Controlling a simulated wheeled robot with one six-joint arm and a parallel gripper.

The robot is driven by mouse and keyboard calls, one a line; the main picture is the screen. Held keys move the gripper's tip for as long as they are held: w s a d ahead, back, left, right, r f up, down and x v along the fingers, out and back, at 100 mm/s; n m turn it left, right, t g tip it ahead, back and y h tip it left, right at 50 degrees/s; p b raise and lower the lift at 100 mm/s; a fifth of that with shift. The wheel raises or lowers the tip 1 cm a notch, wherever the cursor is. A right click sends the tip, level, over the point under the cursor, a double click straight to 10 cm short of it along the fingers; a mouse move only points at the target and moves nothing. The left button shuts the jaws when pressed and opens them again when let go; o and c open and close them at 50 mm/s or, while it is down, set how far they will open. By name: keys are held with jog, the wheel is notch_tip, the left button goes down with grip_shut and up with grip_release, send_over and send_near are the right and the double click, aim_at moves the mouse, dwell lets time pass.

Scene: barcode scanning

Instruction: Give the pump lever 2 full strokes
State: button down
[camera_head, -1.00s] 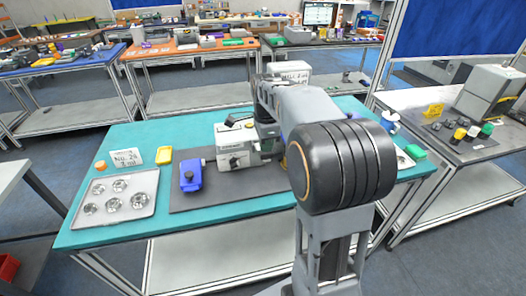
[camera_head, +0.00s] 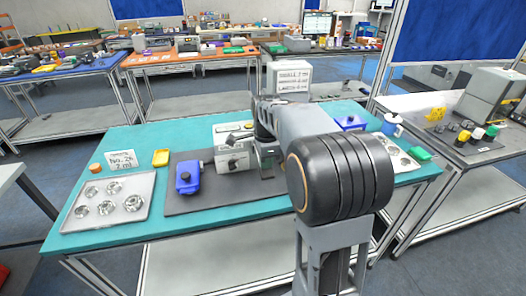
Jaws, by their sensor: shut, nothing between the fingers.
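A light grey box-shaped device (camera_head: 232,158) stands on the dark mat in the middle of the teal table. A dark bar (camera_head: 238,138), possibly the pump lever, lies along its top; I cannot be sure which part is the lever. My arm reaches over the table from the right and bends down beside the device. My gripper (camera_head: 268,160) is partly seen just right of the device, shut and empty. Its fingertips are hard to make out, and I cannot tell whether it touches the device. My arm hides much of the area behind and right of it.
A blue block-shaped item (camera_head: 188,180) stands on the mat (camera_head: 215,200) left of the device. A metal tray (camera_head: 75,222) with several round parts lies at the left.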

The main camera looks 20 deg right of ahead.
notch_tip(320, 180, up, 8)
jog(key=p, duration=0.7)
jog(key=shift+r, duration=0.25)
jog(key=shift+w+f, duration=0.1)
jog(key=shift+f+b, duration=2.8)
jog(key=shift+f, duration=1.4)
jog(key=shift+r, duration=0.2)
notch_tip(320, 180, up, 8)
jog(key=p, duration=0.7)
jog(key=shift+r, duration=0.1)
